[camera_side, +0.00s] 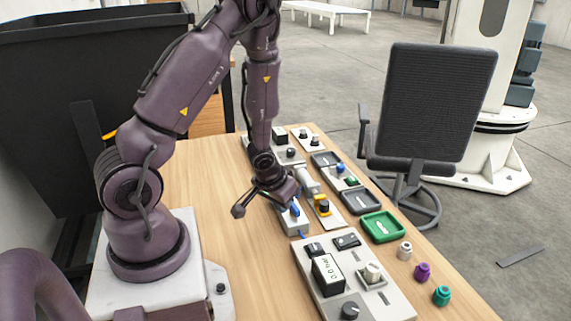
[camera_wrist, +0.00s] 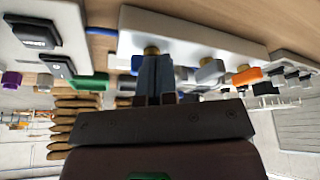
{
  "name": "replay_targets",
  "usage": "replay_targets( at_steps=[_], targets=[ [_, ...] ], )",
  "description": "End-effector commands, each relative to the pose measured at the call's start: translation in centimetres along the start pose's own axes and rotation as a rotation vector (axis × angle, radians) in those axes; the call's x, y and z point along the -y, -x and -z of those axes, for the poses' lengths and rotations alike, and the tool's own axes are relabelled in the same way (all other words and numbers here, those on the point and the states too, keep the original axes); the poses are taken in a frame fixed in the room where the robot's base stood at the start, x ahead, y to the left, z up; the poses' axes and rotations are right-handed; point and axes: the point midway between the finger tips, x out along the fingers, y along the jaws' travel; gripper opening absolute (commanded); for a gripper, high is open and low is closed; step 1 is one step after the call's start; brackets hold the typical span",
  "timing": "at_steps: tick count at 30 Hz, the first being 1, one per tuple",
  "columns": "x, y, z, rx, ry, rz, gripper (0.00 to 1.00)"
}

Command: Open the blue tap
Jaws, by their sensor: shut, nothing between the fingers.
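The blue tap (camera_side: 295,209) stands on a small white base on the table, with its lever raised. My gripper (camera_side: 283,193) is just above it and on its far left side in the side view; the fingers are shut and hold nothing. I cannot tell whether they touch the lever. In the wrist view the narrow shut fingers (camera_wrist: 157,78) point at a white panel (camera_wrist: 185,43) with a brass fitting, and a bit of blue shows just left of them. My gripper hides part of the tap there.
A control panel (camera_side: 318,252) with switches and knobs is nearer the camera. A green tray (camera_side: 382,227) and several coloured knobs lie to the right. The table's left part is bare.

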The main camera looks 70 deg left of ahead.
Motion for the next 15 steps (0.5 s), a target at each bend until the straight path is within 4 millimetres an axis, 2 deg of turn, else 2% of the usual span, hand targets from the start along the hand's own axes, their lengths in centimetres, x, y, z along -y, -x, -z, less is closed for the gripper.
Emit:
replay_targets(
  at_steps=[15],
  targets=[
    [-2.0, 0.1, -0.2, 0.000, 0.568, 0.232, 0.00]
  ],
)
